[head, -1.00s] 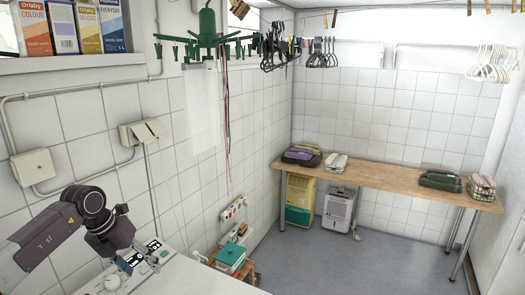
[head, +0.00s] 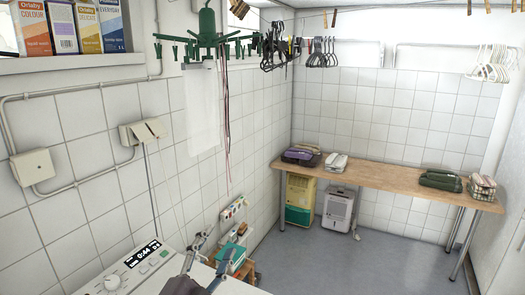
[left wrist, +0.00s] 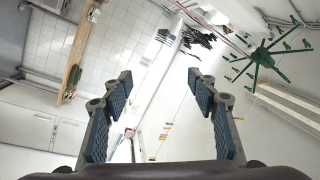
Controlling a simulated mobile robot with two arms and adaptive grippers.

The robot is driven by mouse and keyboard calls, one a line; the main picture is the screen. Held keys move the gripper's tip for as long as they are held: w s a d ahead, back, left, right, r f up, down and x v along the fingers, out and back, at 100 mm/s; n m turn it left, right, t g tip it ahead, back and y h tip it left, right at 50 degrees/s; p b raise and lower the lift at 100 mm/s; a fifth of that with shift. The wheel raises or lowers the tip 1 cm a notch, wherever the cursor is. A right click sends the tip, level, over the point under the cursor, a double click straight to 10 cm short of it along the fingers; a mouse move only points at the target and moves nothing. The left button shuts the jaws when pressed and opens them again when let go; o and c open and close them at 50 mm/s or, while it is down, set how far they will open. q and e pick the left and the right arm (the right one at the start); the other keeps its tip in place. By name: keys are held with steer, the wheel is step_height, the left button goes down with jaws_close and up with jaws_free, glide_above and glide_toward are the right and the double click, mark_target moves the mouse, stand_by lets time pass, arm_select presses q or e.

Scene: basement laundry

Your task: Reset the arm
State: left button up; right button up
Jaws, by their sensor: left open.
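My right gripper is in neither current view.
A wooden table (head: 385,182) with folded items stands along the back wall. A low shelf (head: 245,268) with a teal box is just beyond the gripper. A green clip hanger (head: 208,38) hangs above. The grey floor (head: 350,262) is clear on the right.

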arm_select(q)
steer(key=s+a+f+n+g+y, duration=0.35)
steer(key=s+a+f+n, duration=0.2)
steer(key=f, duration=0.25)
steer(key=s+a+f+n+g+y, duration=0.35)
steer(key=s+a+f+n, duration=0.2)
steer(key=f, duration=0.35)
steer(key=s+d+f+n+g+h, duration=0.1)
steer(key=s+f+g, duration=0.4)
steer(key=s, duration=0.7)
steer(key=s+d+f+n+g, duration=0.1)
steer(key=s+f+g, duration=0.3)
steer(key=s+f, duration=0.55)
steer(key=s+f+g+b, duration=0.1)
steer(key=s+f+b, duration=0.15)
steer(key=f, duration=1.05)
steer(key=s+f+b, duration=0.1)
steer(key=f+b, duration=0.2)
steer(key=f, duration=1.1)
steer(key=s+a+f+b, duration=0.1)
steer(key=s+f+b, duration=0.1)
steer(key=s+f, duration=0.7)
steer(key=s+a+f+g+b, duration=0.1)
steer(key=s+a+f+b, duration=0.1)
steer(key=s+f, duration=0.7)
step_height(320, 180, down, 4)
steer(key=shift+a+r, duration=0.15)
steer(key=shift+a, duration=0.15)
